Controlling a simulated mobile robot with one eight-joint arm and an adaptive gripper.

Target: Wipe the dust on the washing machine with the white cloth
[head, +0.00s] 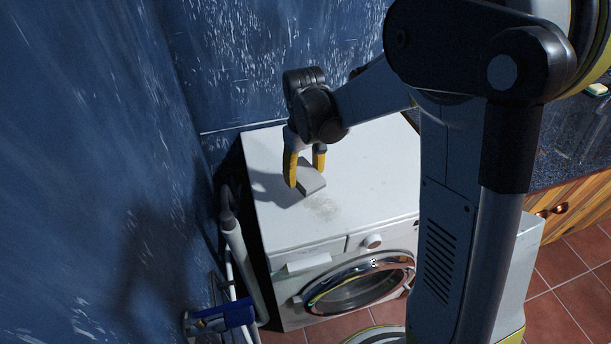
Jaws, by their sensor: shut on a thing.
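The white washing machine (365,205) stands below my arm, its top facing up and its round door at the front. A faint brownish dust patch (324,208) lies on the top, left of centre toward the front edge. My gripper (304,176), with yellow fingers, points down over the left part of the top. It is shut on a folded, light grey-white cloth (312,187), which is at or just above the surface, just behind the dust patch. I cannot tell if the cloth touches the top. The gripper partly hides the cloth.
A worn blue wall (90,130) rises left and behind. A white pipe (240,262) and a blue item (220,318) are left of the machine. A dark counter (560,145) with wooden drawers (570,200) stands right.

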